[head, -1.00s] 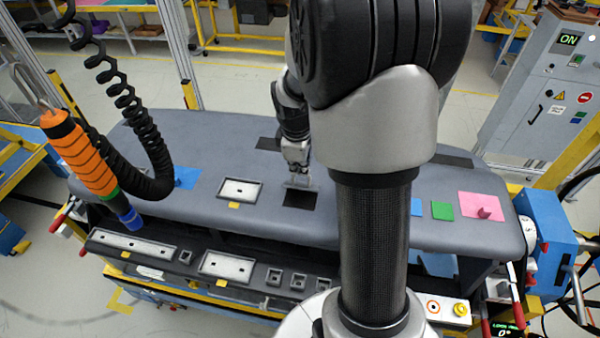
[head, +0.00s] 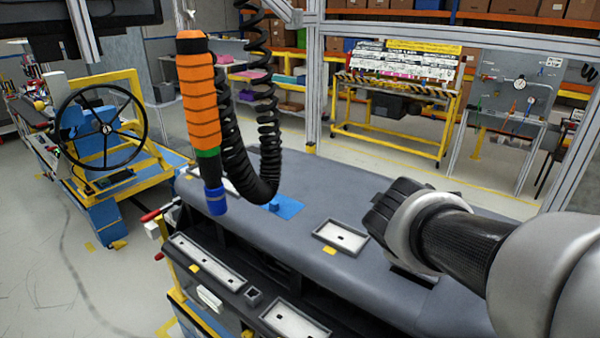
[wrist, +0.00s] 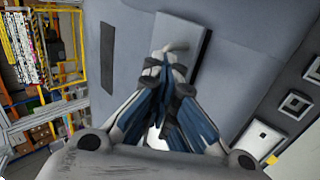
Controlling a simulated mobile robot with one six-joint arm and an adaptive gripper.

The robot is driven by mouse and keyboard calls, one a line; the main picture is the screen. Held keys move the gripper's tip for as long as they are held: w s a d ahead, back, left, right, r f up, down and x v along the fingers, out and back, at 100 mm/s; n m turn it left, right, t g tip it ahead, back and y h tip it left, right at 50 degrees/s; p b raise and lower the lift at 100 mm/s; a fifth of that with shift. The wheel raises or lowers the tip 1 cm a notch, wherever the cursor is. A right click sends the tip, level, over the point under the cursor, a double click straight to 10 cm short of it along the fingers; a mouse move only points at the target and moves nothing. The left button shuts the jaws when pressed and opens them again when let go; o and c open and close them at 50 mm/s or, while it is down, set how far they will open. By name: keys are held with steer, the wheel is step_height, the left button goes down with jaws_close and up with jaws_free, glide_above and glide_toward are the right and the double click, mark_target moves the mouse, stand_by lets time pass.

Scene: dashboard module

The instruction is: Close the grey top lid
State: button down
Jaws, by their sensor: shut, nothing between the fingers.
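In the wrist view, a grey flat panel that looks like the grey top lid (wrist: 184,30) lies on the dark grey dashboard top. A small pale handle stands on it, just beyond my fingertips. A black strip (wrist: 203,58) shows along the panel's right side; I cannot tell how far the panel is tilted. My gripper (wrist: 170,62) is shut and empty, close to the handle; whether they touch is unclear.
The dashboard (head: 330,205) carries a blue panel with a knob (head: 285,206) and a framed white recess (head: 341,237). An orange tool (head: 198,95) hangs on a coiled black cable over its left part. A black patch (wrist: 107,52) lies left in the wrist view.

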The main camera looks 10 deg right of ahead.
steer(key=shift+s+a+f+b, duration=0.15)
steer(key=shift+f+b, duration=0.25)
steer(key=shift+b, duration=0.2)
steer(key=shift+s+a+f+b, duration=0.15)
steer(key=shift+f+b, duration=0.25)
steer(key=shift+b, duration=0.2)
steer(key=shift+s+a+f+b, duration=0.1)
steer(key=shift+s+f+b, duration=0.1)
steer(key=shift+f+b, duration=0.35)
steer(key=c, duration=2.1)
jaws_free()
steer(key=shift+s+a+r, duration=0.1)
steer(key=shift+s+a, duration=0.05)
steer(key=o, duration=0.4)
steer(key=shift+w+d, duration=0.2)
steer(key=shift+a, duration=0.1)
